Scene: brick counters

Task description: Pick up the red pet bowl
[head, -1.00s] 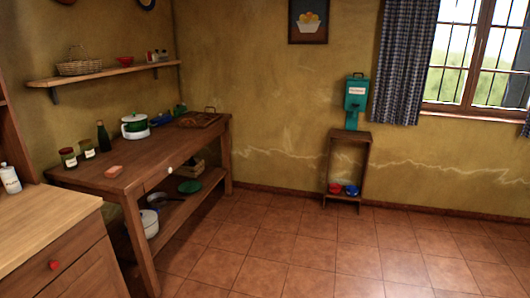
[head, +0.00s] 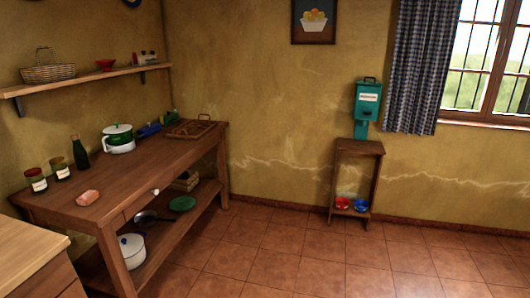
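The red pet bowl (head: 342,203) is small in the head view. It sits at the bottom of a narrow wooden stand (head: 337,180) against the far wall, right of centre. A blue bowl (head: 361,205) stands just to its right on the same low shelf. My gripper does not show in the head view, so its state is not visible. The stand's front is open and nothing blocks the view of the bowls.
A teal dispenser (head: 367,100) stands on top of the stand. A long wooden table (head: 130,180) with jars, a pot and a tray runs along the left wall. A counter (head: 30,250) fills the lower left corner. The tiled floor (head: 300,260) ahead is clear.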

